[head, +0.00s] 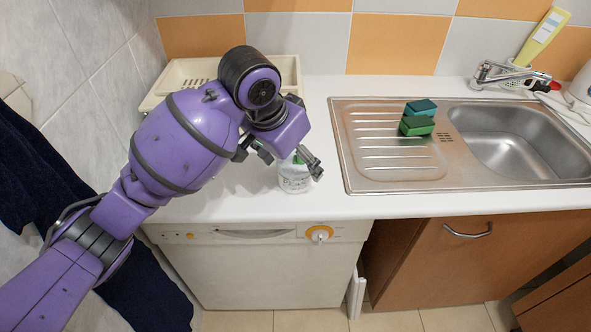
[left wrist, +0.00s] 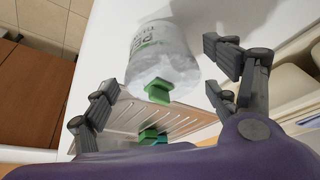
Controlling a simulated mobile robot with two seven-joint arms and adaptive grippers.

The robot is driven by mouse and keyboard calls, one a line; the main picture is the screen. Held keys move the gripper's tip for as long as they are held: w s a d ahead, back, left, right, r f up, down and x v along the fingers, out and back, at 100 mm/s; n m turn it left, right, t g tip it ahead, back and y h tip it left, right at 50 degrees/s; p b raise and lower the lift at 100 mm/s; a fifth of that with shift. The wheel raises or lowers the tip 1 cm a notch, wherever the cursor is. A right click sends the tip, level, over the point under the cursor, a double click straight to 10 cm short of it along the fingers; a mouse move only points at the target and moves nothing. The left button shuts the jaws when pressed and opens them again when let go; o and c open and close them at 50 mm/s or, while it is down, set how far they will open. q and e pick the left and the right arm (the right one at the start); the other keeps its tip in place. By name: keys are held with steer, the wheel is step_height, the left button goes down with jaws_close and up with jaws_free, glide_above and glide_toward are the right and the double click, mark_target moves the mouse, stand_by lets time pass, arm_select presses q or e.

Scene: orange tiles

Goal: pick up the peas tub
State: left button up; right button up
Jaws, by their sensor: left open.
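The peas tub (head: 294,179) is a small white tub with a green top and green lettering. It stands upright on the white counter, left of the sink. My left gripper (head: 289,158) is over it with one finger on each side, partly hiding its top. In the left wrist view the tub (left wrist: 165,52) lies ahead of and between the spread fingers of my left gripper (left wrist: 163,99), with gaps visible beside it. The left gripper is open and holds nothing. My right gripper is not in view.
A steel sink with drainboard (head: 375,165) is to the right, bearing a green sponge (head: 416,126) and a teal sponge (head: 421,107). A cream dish rack (head: 186,72) stands behind my arm. The counter's front edge is near the tub; counter between tub and sink is clear.

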mark_target(295, 160)
arm_select(q)
steer(key=shift+w+d+f, duration=0.1)
steer(key=shift+f, duration=0.3)
steer(key=shift+c, duration=0.3)
steer(key=c, duration=1.3)
steer(key=shift+o, duration=0.2)
step_height(295, 160, up, 10)
steer(key=shift+r, duration=0.1)
steer(key=shift+f, duration=4.05)
steer(key=shift+f, duration=0.2)
